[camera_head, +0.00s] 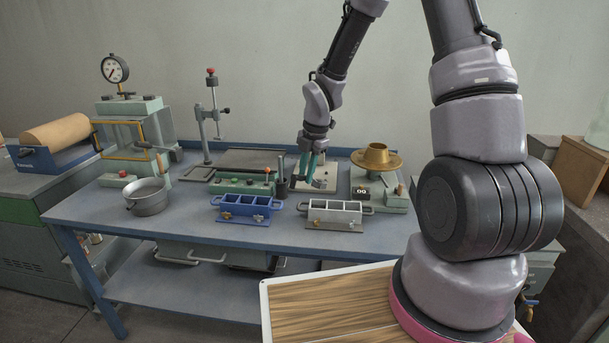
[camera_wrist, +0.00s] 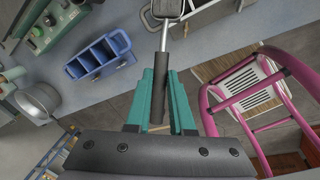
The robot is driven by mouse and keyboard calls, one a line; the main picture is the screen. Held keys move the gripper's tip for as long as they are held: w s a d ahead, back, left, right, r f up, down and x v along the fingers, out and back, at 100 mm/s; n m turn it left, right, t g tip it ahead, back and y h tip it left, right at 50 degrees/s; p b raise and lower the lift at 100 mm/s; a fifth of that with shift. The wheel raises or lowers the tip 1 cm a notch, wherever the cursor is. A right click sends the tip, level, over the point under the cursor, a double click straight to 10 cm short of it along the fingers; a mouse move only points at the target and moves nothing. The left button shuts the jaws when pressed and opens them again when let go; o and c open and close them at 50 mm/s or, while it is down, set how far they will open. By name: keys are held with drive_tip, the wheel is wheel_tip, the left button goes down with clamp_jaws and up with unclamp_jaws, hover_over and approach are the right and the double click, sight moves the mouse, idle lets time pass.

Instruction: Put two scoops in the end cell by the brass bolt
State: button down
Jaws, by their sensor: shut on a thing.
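My gripper (camera_head: 309,178) hangs over the back middle of the bench. In the wrist view its teal fingers (camera_wrist: 160,82) are shut on the dark handle of a scoop (camera_wrist: 164,42). The scoop's head is at the top edge of that view; I cannot tell whether it holds anything. A blue mould (camera_head: 245,207) with a row of open cells lies in front of my gripper, to its left. It also shows in the wrist view (camera_wrist: 98,57). A similar grey mould (camera_head: 337,215) lies to its right. Small brass-coloured bolts show on their front sides, too small to tell apart.
A metal pan (camera_head: 147,196) stands at the front left of the bench (camera_head: 190,222). A scale-like device with a brass funnel (camera_head: 376,158) stands right of my gripper. A green press with a gauge (camera_head: 130,128) and a tall stand (camera_head: 206,120) are behind.

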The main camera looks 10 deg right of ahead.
drive_tip(key=w+d+g+y, duration=0.1)
drive_tip(key=y, duration=0.1)
drive_tip(key=w+d+r+g+y, duration=0.1)
drive_tip(key=w+d+g, duration=0.1)
drive_tip(key=shift+m+y, duration=0.3)
drive_tip(key=shift+y, duration=0.1)
drive_tip(key=shift+w+d+r+g+y, duration=0.2)
drive_tip(key=shift+w+d+g+y, duration=0.4)
drive_tip(key=shift+g+y, duration=0.25)
drive_tip(key=shift+s, duration=0.1)
